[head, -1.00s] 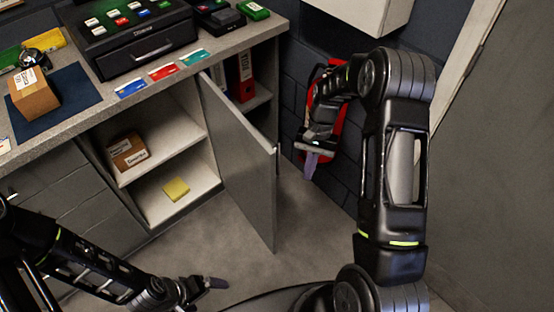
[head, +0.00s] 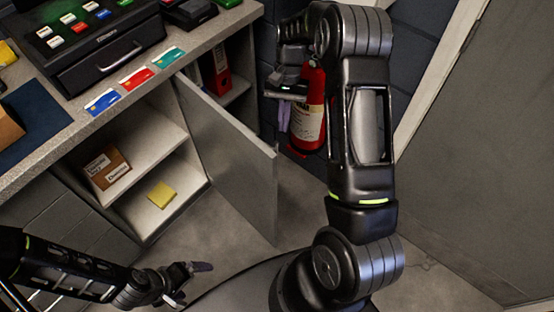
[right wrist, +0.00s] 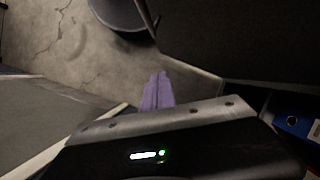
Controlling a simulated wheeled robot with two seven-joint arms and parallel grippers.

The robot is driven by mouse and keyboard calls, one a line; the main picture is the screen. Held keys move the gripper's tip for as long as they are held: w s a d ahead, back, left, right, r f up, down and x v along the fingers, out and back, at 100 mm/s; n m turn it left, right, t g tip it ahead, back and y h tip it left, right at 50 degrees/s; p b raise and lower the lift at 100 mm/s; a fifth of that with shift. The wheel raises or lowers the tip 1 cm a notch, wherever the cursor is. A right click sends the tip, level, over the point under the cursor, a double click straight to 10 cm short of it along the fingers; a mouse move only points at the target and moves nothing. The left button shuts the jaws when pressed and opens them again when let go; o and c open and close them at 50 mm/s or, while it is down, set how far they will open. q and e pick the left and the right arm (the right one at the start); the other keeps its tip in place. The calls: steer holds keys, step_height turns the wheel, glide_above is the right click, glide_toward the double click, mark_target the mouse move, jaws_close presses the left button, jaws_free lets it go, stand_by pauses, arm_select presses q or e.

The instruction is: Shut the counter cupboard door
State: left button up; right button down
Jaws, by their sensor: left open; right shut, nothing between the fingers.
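The counter cupboard door (head: 230,155) is a grey panel standing wide open, swung out from the counter. My right gripper (head: 283,118) is beyond the door's upper free corner, on its right side, with shut, empty purple fingers pointing down. It looks apart from the door. In the right wrist view the shut fingers (right wrist: 157,92) show over the floor, and a dark panel (right wrist: 245,40) that appears to be the door lies to their upper right. My left gripper (head: 192,272) is open and empty, low in front of the cupboard.
A red fire extinguisher (head: 310,110) stands by the wall, close behind my right gripper. The open cupboard holds a cardboard box (head: 105,172), a yellow pad (head: 161,194) and a red binder (head: 217,70). A cash drawer (head: 105,50) and cards sit on the counter (head: 45,148).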

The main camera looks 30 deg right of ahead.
steer(key=s+a+f+p, duration=0.3)
steer(key=s+a+f, duration=0.2)
steer(key=f, duration=0.4)
steer(key=shift+s+a, duration=0.2)
steer(key=shift+s, duration=0.05)
